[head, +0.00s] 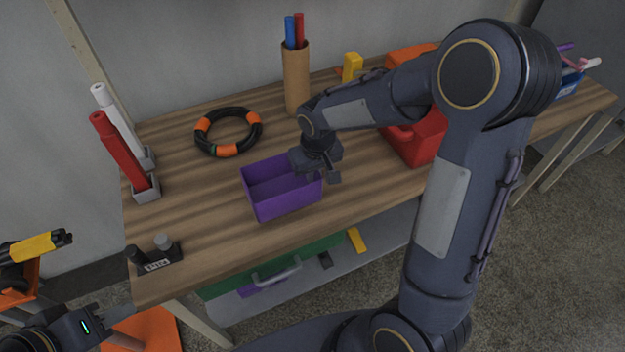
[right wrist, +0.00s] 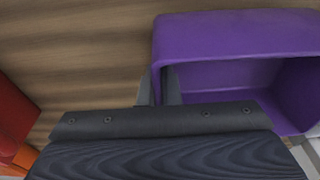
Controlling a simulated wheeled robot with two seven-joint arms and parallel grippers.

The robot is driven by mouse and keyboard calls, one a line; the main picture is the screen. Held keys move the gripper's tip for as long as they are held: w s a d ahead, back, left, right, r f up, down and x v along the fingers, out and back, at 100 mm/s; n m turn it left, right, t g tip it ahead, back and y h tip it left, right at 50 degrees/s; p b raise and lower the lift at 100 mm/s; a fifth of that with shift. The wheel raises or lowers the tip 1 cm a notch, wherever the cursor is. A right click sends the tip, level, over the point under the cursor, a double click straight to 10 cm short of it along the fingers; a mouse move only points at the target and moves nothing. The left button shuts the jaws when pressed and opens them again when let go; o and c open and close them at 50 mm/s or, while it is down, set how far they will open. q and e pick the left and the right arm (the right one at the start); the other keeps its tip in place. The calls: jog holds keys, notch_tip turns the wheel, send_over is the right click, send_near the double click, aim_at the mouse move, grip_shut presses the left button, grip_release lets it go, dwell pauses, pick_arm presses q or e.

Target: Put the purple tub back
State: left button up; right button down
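The purple tub (head: 284,190) is open-topped and looks empty, upright at the front middle of the wooden table (head: 200,235). I cannot tell whether it touches the tabletop. My right gripper (head: 318,172) is at the tub's right end, pointing down. In the right wrist view the fingers (right wrist: 158,88) sit close together, one on each side of the wall of the purple tub (right wrist: 235,35), shut on it. My left gripper (head: 122,312) is at the bottom left, off the table's front left corner and away from the tub; its opening is unclear.
A black and orange ring (head: 228,132) lies behind the tub. A cardboard tube (head: 296,80) stands at the back. A red box (head: 418,138) is to the right. Red and white cylinders (head: 124,150) stand in holders at left. A green drawer (head: 318,250) sits below the tabletop.

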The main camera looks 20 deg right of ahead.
jog(key=shift+w+f, duration=0.2)
jog(key=shift+f, duration=1.6)
jog(key=shift+f+b, duration=0.2)
jog(key=shift+b, duration=0.1)
jog(key=c, duration=1.6)
grip_release()
jog(key=shift+c, duration=0.2)
